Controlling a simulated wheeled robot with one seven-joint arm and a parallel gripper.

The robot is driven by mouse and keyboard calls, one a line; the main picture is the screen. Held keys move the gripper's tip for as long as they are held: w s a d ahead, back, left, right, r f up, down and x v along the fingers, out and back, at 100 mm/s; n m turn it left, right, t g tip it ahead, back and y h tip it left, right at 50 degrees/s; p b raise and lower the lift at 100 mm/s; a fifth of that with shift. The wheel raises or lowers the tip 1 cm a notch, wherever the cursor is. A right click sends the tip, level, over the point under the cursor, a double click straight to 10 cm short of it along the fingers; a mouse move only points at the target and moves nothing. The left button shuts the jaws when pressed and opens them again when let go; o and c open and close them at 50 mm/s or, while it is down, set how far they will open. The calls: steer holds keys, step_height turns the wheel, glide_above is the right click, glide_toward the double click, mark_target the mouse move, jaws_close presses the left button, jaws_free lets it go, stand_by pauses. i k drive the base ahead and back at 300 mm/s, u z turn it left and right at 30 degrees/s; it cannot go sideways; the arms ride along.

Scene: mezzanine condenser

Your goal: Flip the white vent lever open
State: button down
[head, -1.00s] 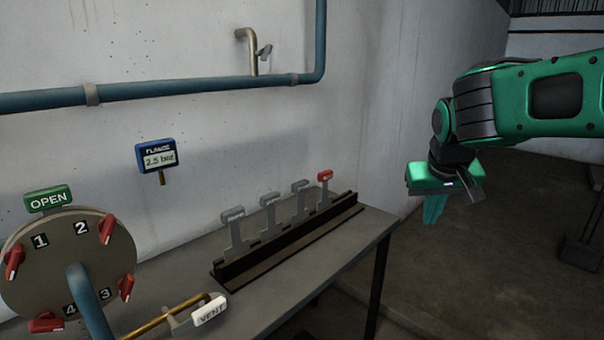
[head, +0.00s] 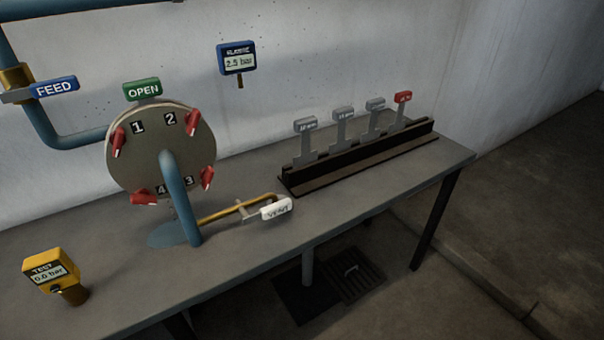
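The white vent lever (head: 276,209) sits at the right end of a thin brass pipe (head: 222,211), low over the bench, in front of the round flange. Its white handle is marked VENT and points right along the pipe. My gripper and arm are not in the current head view, so nothing is seen touching the lever.
The grey bench (head: 360,202) carries a round flange (head: 160,150) with red clamps, a yellow TEST gauge (head: 52,275) reading 0.0 bar and a rack (head: 365,157) with several tags. A blue FEED handle (head: 54,87) is upper left. Bench space right of the lever is clear.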

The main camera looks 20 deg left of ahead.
mark_target(277, 209)
steer(key=u, duration=0.6)
steer(key=k, duration=1.35)
steer(key=u, duration=0.25)
steer(key=i, duration=0.85)
steer(key=u, duration=0.1)
